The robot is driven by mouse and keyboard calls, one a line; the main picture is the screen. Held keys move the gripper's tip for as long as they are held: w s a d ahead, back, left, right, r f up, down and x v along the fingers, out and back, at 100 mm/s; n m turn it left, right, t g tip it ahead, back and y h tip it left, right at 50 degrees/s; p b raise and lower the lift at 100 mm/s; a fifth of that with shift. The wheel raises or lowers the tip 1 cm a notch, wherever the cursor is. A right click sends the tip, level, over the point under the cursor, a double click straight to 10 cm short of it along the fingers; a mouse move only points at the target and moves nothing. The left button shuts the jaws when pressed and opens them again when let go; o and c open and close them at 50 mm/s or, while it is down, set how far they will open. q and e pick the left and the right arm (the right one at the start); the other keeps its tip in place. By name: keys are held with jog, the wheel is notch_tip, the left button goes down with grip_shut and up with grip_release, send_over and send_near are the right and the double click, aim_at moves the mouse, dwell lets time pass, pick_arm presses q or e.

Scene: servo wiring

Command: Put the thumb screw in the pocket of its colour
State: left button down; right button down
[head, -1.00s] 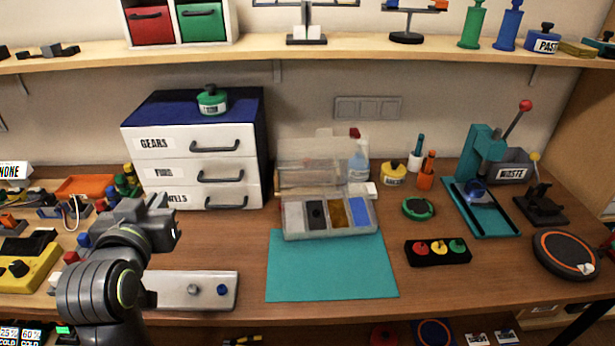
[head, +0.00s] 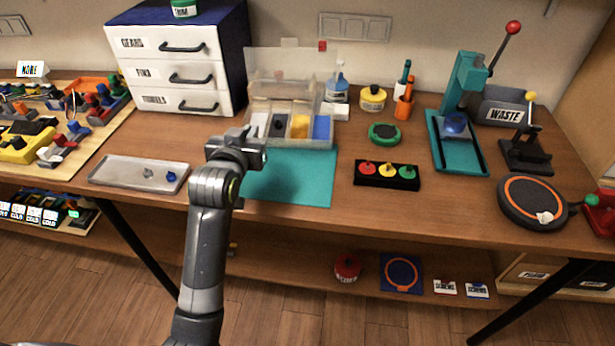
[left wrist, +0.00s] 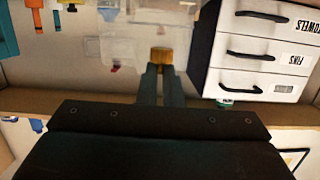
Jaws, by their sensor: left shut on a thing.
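My left gripper (head: 264,150) is at the left front of the parts box, over the teal mat's back left. In the left wrist view its fingers (left wrist: 160,80) are shut on an orange-brown thumb screw (left wrist: 161,56), whose knurled head shows at the tips. I cannot make out the screw in the head view. The parts box (head: 290,145) has its clear lid (head: 290,70) raised at the back. My right gripper is not in view.
A grey tray (head: 120,172) with a blue screw and a grey one lies to the left. The drawer cabinet (head: 180,70) stands behind left. A black block with coloured buttons (head: 387,175) is right of the teal mat (head: 300,180). The mat's right side is clear.

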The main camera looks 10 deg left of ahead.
pick_arm(q)
notch_tip(320, 180, down, 2)
send_over(259, 179)
notch_tip(259, 179, down, 5)
jog(key=shift+f, duration=1.95)
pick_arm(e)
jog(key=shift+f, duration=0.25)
pick_arm(q)
jog(key=shift+d+f, duration=0.1)
jog(key=shift+f, duration=0.05)
jog(key=c, duration=1.6)
grip_release()
